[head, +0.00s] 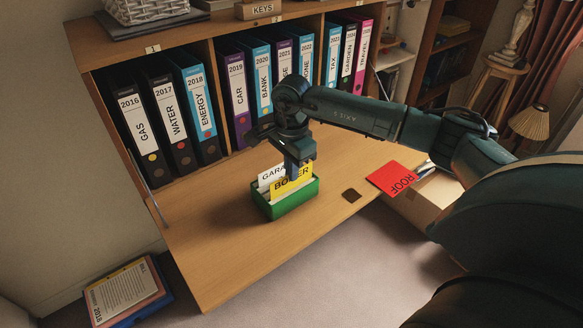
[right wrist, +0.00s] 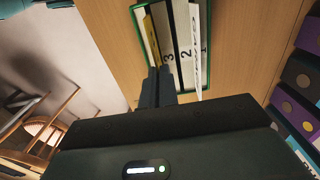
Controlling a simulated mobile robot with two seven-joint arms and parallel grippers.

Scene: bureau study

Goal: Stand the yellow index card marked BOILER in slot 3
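The yellow index card marked BOILER (head: 291,186) stands in the front part of the green card box (head: 287,208). A white card, its label partly hidden and starting GARA (head: 268,178), stands behind it. In the right wrist view, the yellow card (right wrist: 153,42) is upright beside the number 3, at one long side of the box (right wrist: 208,80). My left gripper is not in view.
The box stands on a wooden desk flap (head: 220,240). Several binders, such as the GAS binder (head: 140,130), line the shelf behind. A red ROOF folder (head: 392,180) lies at the right over a cardboard box (head: 425,195).

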